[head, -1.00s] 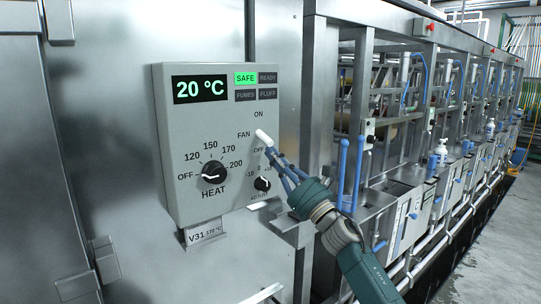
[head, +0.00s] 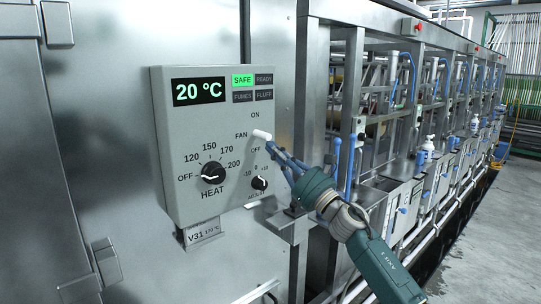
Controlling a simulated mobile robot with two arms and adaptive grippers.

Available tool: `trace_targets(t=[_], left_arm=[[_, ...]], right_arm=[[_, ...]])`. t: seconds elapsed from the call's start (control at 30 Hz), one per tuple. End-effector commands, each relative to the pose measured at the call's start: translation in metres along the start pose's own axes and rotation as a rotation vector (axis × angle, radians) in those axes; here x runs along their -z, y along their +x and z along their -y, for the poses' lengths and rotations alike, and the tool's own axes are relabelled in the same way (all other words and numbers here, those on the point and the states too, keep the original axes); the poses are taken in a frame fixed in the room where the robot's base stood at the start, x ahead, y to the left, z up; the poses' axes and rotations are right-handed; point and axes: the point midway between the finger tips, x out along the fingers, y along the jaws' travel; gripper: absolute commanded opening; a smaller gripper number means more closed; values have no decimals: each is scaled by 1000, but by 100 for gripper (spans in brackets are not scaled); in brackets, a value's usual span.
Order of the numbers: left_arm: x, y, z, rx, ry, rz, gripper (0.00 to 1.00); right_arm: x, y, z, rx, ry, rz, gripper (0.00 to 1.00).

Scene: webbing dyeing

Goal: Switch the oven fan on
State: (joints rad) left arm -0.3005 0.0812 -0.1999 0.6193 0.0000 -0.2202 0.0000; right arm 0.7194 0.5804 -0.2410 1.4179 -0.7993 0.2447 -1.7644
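The control box (head: 178,130) on the steel oven wall carries the FAN switch, a white lever (head: 262,134) between the ON mark above and the OFF mark below. The lever points right and slightly down, between the two marks. My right gripper (head: 271,150) has its blue fingers drawn together at the tips, just below the lever's outer end. I cannot tell whether they touch it. Nothing shows held in them. My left gripper is not in view.
The HEAT knob (head: 213,173) points to OFF, and a small adjust knob (head: 260,183) sits below the lever. The display (head: 199,91) reads 20 °C and the SAFE lamp (head: 243,80) is lit green. A row of steel dyeing units (head: 405,200) stands on the right.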

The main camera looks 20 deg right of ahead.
Motion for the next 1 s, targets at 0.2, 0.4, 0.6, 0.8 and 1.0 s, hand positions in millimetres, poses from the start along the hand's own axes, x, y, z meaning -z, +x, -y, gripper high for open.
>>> trace_targets(t=[0.2,0.4,0.6,0.8,1.0], left_arm=[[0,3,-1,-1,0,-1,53],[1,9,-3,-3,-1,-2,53],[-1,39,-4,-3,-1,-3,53],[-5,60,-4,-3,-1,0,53],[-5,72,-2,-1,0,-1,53]], right_arm=[[-7,0,1,-1,0,1,0],[-2,-3,1,-1,0,1,0],[19,-19,3,-2,0,1,0],[14,-49,10,-6,-9,0,0],[-8,-86,15,-5,-5,-1,0]])
